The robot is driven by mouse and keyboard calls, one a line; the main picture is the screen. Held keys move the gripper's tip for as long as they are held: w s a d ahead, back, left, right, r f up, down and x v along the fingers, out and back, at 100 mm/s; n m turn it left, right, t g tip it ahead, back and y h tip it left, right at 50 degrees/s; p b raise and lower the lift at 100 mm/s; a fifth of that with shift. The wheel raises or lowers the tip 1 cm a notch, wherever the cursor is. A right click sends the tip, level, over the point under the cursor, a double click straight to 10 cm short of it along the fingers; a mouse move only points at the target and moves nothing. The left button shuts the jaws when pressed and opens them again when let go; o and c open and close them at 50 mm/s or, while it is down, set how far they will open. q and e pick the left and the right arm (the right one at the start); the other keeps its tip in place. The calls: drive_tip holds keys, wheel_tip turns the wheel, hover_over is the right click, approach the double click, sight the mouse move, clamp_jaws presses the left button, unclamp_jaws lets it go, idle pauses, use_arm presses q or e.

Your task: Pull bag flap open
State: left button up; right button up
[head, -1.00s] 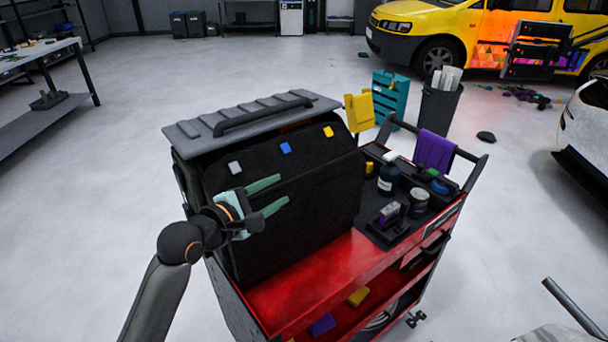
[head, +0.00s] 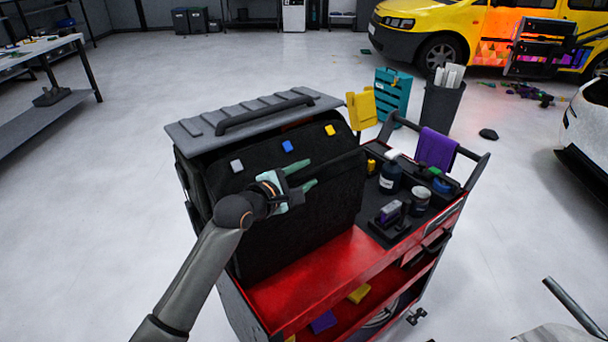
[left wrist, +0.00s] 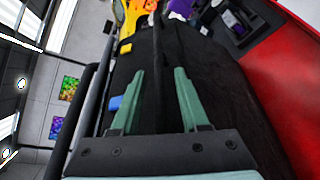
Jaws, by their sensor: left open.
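The black bag (head: 225,195) stands on the red cart (head: 300,290) below a grey ribbed lid. Its front flap (head: 300,235) is a dark panel with a straight top edge, standing apart from the inner panel that carries grey, blue and yellow clips. My left gripper (head: 311,172) is open at the flap's top edge, near its middle. In the left wrist view the green fingers (left wrist: 156,80) point along the bag, and a dark edge runs between them with gaps on both sides. Whether a finger touches the flap cannot be told. My right gripper is not in view.
The grey lid (head: 250,115) lies just above and behind the gripper. Bottles and jars (head: 390,180) and a purple cloth (head: 436,150) occupy the cart's right end. A yellow holder (head: 362,110) stands behind. Open floor lies left of the cart.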

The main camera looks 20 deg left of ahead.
use_arm(q)
clamp_jaws()
idle(1.3)
